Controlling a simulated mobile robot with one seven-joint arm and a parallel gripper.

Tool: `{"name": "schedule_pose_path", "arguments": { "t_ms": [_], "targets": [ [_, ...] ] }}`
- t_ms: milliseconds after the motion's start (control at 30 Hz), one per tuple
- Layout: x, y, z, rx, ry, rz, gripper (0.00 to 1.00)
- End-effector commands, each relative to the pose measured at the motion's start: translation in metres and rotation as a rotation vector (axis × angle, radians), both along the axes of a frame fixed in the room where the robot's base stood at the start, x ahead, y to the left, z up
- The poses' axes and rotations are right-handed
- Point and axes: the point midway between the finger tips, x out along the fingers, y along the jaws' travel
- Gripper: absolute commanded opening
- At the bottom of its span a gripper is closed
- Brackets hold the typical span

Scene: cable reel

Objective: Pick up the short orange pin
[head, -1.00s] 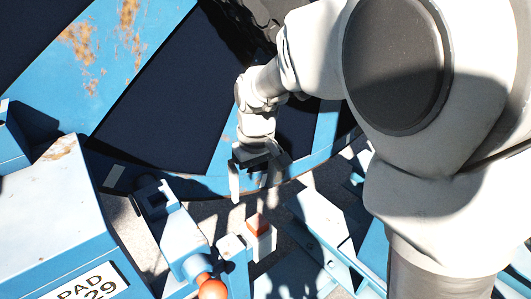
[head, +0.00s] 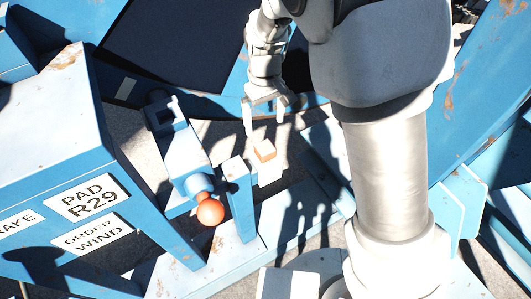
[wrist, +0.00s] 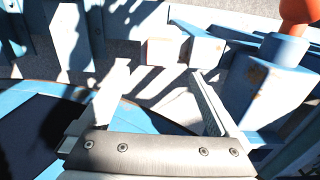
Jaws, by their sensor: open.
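A small block with an orange top (head: 265,150) sits on a pale post among the blue frame parts in the head view. It looks like the short orange pin, though its shape is hard to tell. In the wrist view a pale block with a reddish edge (wrist: 163,50) lies beyond the fingertips, and seems to be the same thing. My gripper (head: 264,128) is open and empty, pointing down just behind and above the orange-topped block. Its two fingers (wrist: 159,72) are spread wide in the wrist view, with nothing between them.
An orange ball knob (head: 210,211) on a blue lever stands left of the block, with a blue post (head: 237,190) between them. A blue labelled cabinet (head: 60,130) fills the left. The large blue reel (head: 135,88) is behind my gripper. Hard shadows cross the floor.

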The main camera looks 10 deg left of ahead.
Motion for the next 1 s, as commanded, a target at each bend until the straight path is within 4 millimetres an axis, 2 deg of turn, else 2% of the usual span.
{"name": "schedule_pose_path", "arguments": {
  "t_ms": [33, 100, 233, 533, 800, 1000],
  "targets": [
    [-0.001, 0.000, -0.014, -0.003, 0.004, 0.000, 0.97],
    [-0.001, 0.000, -0.028, -0.002, 0.003, 0.000, 0.97],
    [-0.001, 0.000, -0.051, -0.002, 0.002, 0.000, 0.97],
    [-0.001, 0.000, -0.073, -0.001, 0.002, 0.000, 0.97],
    [-0.001, -0.001, -0.111, -0.002, 0.002, 0.000, 0.97],
    [0.000, 0.000, -0.116, 0.001, -0.001, 0.001, 0.97]
  ]
}}
